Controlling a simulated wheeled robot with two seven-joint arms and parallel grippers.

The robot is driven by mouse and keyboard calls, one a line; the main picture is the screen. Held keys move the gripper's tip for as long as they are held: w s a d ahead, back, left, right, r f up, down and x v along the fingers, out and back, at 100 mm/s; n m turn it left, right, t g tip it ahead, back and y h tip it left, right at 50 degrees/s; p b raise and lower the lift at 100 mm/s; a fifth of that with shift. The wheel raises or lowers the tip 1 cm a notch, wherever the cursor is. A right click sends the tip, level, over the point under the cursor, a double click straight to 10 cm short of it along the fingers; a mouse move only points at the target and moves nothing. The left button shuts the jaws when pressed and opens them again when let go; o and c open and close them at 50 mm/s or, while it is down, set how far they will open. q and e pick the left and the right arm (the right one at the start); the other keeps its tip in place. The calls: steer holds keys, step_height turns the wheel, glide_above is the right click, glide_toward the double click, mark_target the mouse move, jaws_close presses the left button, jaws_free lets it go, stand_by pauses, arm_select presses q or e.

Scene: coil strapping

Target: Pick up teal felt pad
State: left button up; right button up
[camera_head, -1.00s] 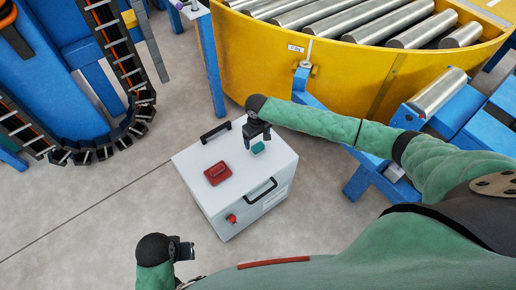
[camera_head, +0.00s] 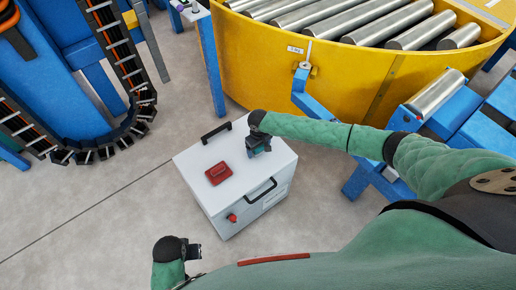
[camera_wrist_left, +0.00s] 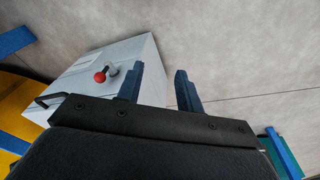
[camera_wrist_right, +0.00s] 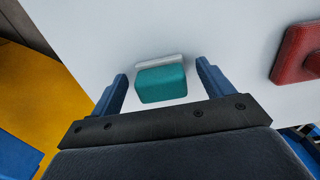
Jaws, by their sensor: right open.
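The teal felt pad (camera_wrist_right: 161,84) lies on the white top of a box, with a pale strip along its far edge. In the right wrist view it sits between the two open fingers of my right gripper (camera_wrist_right: 162,84), with a gap on each side. In the head view my right gripper (camera_head: 258,147) is over the box top and mostly hides the pad. My left gripper (camera_head: 195,254) is away from the box, in front of it; in the left wrist view its fingers (camera_wrist_left: 157,90) are apart with nothing between them.
The white box (camera_head: 213,195) has black handles, a red knob (camera_head: 232,217) on its side and a red block (camera_head: 218,173) on top, left of the pad. A yellow roller conveyor (camera_head: 345,75) stands behind. Bare floor (camera_head: 90,215) lies to the left.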

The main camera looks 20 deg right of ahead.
mark_target(260, 149)
steer(key=c, duration=1.1)
arm_select(q)
steer(key=shift+f, duration=0.1)
arm_select(e)
steer(key=shift+r, duration=0.1)
